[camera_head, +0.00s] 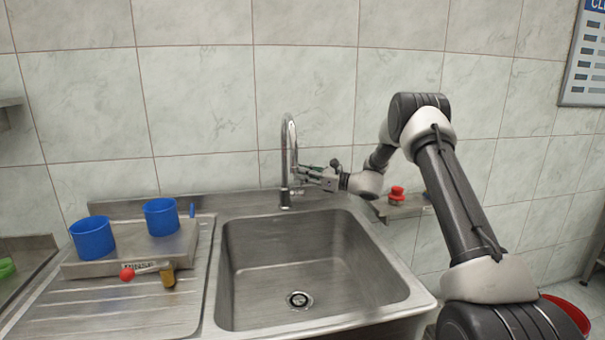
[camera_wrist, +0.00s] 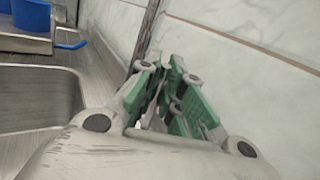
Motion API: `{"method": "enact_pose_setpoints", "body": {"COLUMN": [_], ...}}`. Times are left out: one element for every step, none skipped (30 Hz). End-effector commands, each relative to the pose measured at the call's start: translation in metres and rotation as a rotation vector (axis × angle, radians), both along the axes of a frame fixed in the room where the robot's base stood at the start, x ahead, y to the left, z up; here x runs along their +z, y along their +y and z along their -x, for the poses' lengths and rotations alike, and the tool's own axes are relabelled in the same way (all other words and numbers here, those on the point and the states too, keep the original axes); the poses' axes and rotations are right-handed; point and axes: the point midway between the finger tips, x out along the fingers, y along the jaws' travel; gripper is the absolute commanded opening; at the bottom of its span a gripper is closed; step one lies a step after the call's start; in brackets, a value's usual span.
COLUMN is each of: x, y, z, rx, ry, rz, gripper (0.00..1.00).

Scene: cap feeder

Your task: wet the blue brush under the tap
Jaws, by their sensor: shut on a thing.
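The chrome tap (camera_head: 290,150) stands at the back edge of the steel sink (camera_head: 235,270), its spout curving over the basin. My gripper (camera_head: 303,174) is at the right side of the tap, low near its base. In the wrist view my gripper (camera_wrist: 165,85), with green pads, is shut on a thin grey piece that seems to be the tap's lever; the pads hide most of it. I cannot make out a blue brush for certain. A blue handle-like piece (camera_head: 192,210) shows beside a blue cup, and also in the wrist view (camera_wrist: 72,45).
Two blue cups (camera_head: 92,237) (camera_head: 161,216) stand on a raised steel ledge left of the basin. A red-ended tool (camera_head: 127,273) and a brown piece (camera_head: 167,275) are at its front. A red knob (camera_head: 396,193) is right of the sink. The basin is empty.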

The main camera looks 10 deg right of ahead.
Motion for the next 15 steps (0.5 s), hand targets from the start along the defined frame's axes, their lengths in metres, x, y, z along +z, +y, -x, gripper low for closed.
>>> {"method": "enact_pose_setpoints", "body": {"x": [-0.0001, -0.0001, -0.0001, -0.0002, -0.0002, -0.0002, -0.0002, -0.0002, -0.0002, -0.0002, -0.0002, -0.0002, -0.0001, -0.0001, -0.0001], "y": [-0.0004, -0.0004, -0.0004, -0.0005, -0.0005, -0.0005, -0.0005, -0.0005, -0.0005, -0.0004, -0.0004, -0.0003, -0.0003, -0.0003, -0.0002], "z": [0.0, 0.0, 0.0, 0.0, 0.0, 0.0, 0.0, 0.0, 0.0, -0.0001, -0.0001, -0.0001, -0.0001, -0.0001, -0.0001], "rx": [0.0, 0.0, 0.0, 0.0, 0.0, 0.0, 0.0, 0.0, 0.0, 0.0, 0.0, 0.0, 0.0, 0.0, 0.0], "ry": [0.0, 0.0, 0.001, 0.001, 0.001, 0.001, 0.001, 0.001, 0.001, 0.001, 0.001, 0.001, 0.001, 0.001, 0.001], "rz": [0.0, 0.0, 0.001, 0.001, 0.001, 0.0, 0.0, 0.0, 0.0, 0.0, 0.0, 0.0, 0.0, 0.0, 0.0], "gripper": [0.0, 0.0, 0.0, 0.0, 0.0, 0.11, 0.16, 0.22, 0.29, 0.32, 0.32, 0.32, 0.32, 0.32, 0.32]}}
